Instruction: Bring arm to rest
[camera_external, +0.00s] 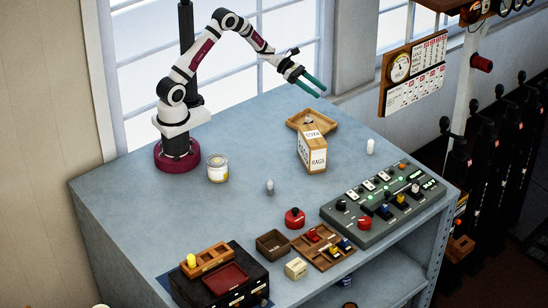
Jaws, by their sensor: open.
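My gripper (314,86) has teal fingers, held apart and empty. It hangs in the air above the back right part of the blue-grey table (235,215). My arm reaches up and to the right from its dark red base at the table's back left. The gripper is clear of everything on the table. Below it are a wooden tray (294,125) and a box marked RAGS (312,152).
A tin can (217,168) stands near my base. A control panel (385,207) with levers lies at the right edge. A red round object (295,218), a brown open box (273,245), a divided tray (306,250) and a black case (200,293) sit in front. The middle left is clear.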

